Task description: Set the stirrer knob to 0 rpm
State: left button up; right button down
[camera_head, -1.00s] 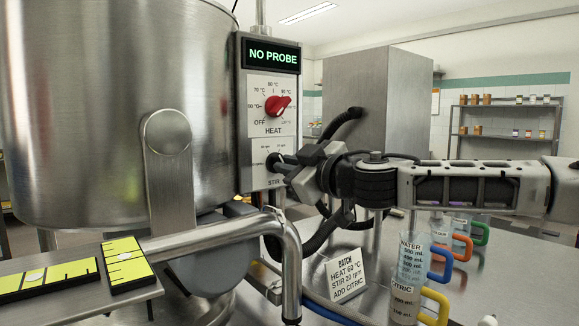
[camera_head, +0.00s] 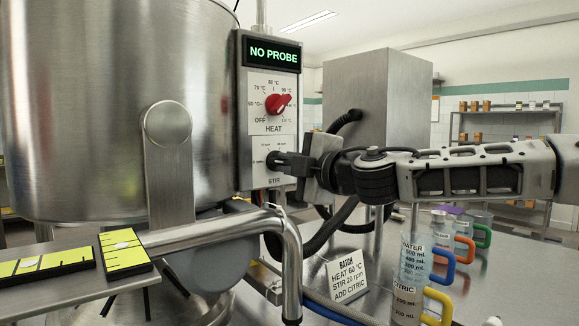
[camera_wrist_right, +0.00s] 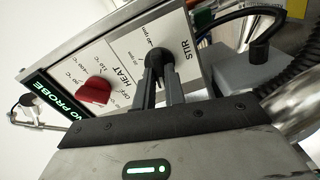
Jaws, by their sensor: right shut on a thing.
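The black stirrer knob (camera_wrist_right: 177,51) sits on the panel marked STIR, below the HEAT dial. My right gripper (camera_head: 276,160) reaches it from the right, and its two fingers are shut on the knob, as the right wrist view (camera_wrist_right: 163,75) also shows. The fingers hide much of the knob and I cannot read where its pointer stands. The STIR scale (camera_head: 266,148) is partly visible above it. My left gripper is not in view.
The red HEAT knob (camera_head: 277,104) is just above, under a display (camera_head: 272,55) reading NO PROBE. The steel kettle (camera_head: 120,110) fills the left. A batch card (camera_head: 347,276) and measuring jugs (camera_head: 415,262) stand on the table below my arm.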

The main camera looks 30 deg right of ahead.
jog(key=shift+n, duration=0.8)
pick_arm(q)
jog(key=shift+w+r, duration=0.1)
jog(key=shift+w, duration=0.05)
pick_arm(e)
jog(key=shift+n, duration=0.4)
jog(key=c, duration=1.5)
grip_release()
jog(key=shift+o, duration=0.2)
jog(key=shift+s+d+r, duration=0.1)
jog(key=shift+s, duration=0.5)
pick_arm(q)
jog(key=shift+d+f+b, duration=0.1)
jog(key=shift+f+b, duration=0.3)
jog(key=shift+b, duration=0.5)
pick_arm(e)
jog(key=s+d, duration=0.1)
jog(key=s, duration=1.3)
jog(key=shift+s, duration=0.4)
